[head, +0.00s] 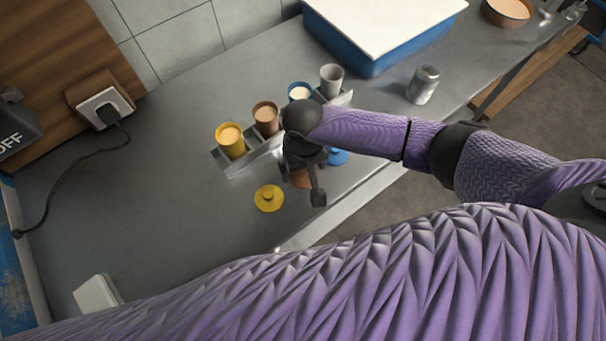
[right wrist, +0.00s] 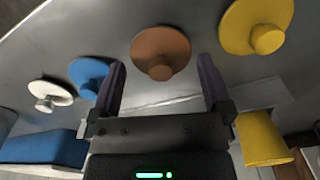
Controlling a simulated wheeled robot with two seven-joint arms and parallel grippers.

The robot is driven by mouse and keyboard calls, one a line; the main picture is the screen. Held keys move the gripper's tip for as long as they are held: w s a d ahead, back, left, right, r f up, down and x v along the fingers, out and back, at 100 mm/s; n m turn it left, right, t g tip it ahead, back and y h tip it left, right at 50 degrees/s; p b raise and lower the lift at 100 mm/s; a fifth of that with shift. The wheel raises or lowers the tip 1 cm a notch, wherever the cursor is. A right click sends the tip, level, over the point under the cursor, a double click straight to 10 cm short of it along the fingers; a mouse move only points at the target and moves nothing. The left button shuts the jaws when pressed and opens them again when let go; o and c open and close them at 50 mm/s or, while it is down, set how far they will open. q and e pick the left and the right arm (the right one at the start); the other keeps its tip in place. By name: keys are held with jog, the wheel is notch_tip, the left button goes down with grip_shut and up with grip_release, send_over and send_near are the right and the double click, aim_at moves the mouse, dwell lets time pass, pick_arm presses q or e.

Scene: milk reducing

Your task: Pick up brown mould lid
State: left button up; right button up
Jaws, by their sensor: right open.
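The brown mould lid (right wrist: 160,48) is a round disc with a small knob. It lies on the grey counter and shows between my right gripper's fingers (right wrist: 161,66) in the right wrist view. In the head view, the lid (head: 301,180) is mostly hidden under my right gripper (head: 302,186). That gripper is open and empty, pointing down over the lid. Whether a finger touches the lid, I cannot tell. My left gripper is not in view.
A yellow lid (head: 269,198) lies left of the gripper; a blue lid (head: 338,156) and a white lid (right wrist: 50,95) lie on its other side. Behind stands a metal rack with a yellow cup (head: 230,140), brown cup (head: 265,118) and others. A can (head: 423,85) stands right.

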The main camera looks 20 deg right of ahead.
jog(key=shift+f, duration=0.55)
jog(key=shift+r, duration=0.1)
jog(key=c, duration=0.9)
